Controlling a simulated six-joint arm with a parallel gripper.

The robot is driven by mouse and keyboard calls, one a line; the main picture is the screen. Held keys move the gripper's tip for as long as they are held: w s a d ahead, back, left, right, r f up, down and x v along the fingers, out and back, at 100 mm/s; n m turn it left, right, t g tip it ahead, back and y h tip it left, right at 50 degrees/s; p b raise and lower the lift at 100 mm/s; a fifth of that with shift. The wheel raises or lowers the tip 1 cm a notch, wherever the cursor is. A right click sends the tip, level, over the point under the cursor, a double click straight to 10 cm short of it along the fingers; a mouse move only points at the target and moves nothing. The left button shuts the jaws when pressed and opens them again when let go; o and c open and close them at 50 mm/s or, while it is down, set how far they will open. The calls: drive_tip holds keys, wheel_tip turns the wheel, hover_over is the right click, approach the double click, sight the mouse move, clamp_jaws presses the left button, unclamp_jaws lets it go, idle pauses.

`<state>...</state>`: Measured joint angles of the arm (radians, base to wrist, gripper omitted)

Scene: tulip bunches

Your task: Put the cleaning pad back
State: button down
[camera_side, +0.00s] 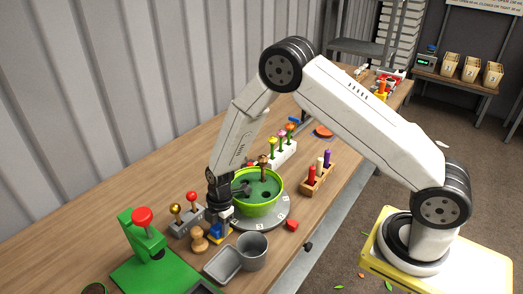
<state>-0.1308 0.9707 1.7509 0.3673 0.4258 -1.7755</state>
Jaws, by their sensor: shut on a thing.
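My gripper (220,218) points down at the left edge of the green bowl, over the wooden bench. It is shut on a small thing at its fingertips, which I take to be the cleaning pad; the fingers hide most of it. A small blue and yellow piece (214,235) shows just below the fingertips. I cannot tell whether it is the pad itself or its holder, or whether it touches the bench.
A green bowl (262,208) with holes stands on a grey disc (276,221). Around it are a grey cup (252,252), a tray (222,263), a wooden peg (199,240), a lever box (186,220), a green press (146,250), a flower rack (283,152) and a wooden block (318,181).

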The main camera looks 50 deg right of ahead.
drive_tip(key=shift+f, duration=0.1)
drive_tip(key=shift+c, duration=1.3)
unclamp_jaws()
wheel_tip(320, 180, up, 12)
drive_tip(key=d, duration=0.1)
drive_tip(key=shift+d, duration=0.4)
